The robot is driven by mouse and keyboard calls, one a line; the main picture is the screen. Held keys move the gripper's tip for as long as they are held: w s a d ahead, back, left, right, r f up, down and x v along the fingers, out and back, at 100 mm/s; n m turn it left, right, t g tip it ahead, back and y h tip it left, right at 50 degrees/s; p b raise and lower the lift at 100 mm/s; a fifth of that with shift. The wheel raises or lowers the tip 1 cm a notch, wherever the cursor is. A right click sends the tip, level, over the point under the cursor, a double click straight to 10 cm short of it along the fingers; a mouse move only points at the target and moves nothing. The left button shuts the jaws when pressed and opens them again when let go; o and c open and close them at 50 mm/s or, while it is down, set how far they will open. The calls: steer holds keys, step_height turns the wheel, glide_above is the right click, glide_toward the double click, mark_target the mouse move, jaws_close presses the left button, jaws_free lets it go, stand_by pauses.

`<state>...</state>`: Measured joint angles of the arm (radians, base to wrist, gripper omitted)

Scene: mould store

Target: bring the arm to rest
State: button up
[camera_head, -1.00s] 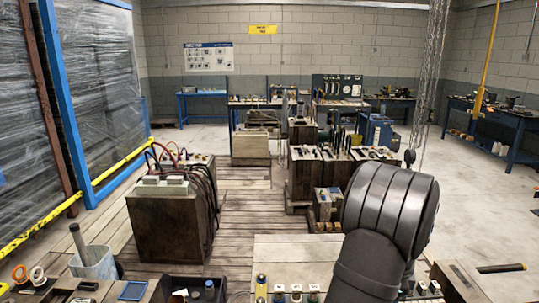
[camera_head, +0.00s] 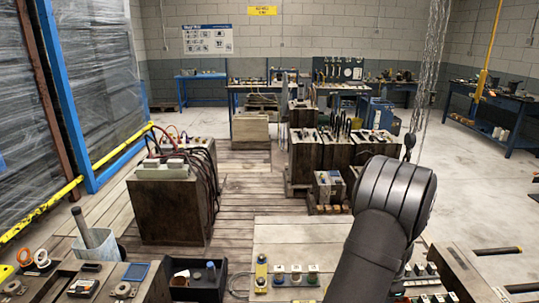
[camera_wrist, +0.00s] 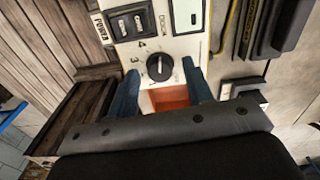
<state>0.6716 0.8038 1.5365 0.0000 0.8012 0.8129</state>
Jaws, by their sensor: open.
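My gripper (camera_wrist: 163,92) is in the wrist view, its two dark blue fingers spread apart with nothing held between them. An orange-red surface (camera_wrist: 170,98) shows between the fingers. I cannot tell whether the fingers touch the panel. In the head view my dark arm rises at the lower right, and the gripper itself is hidden.
Below the head camera is a pale bench top (camera_head: 300,236) with small knobbed items (camera_head: 297,274). A black bin (camera_head: 197,280) and a grey bucket (camera_head: 97,246) stand at the lower left. Brown mould blocks (camera_head: 170,210) stand on the wooden floor. A chain and hook (camera_head: 409,142) hang behind my arm.

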steer(key=n, duration=1.3)
stand_by(0.4)
steer(key=shift+o, duration=0.2)
stand_by(1.2)
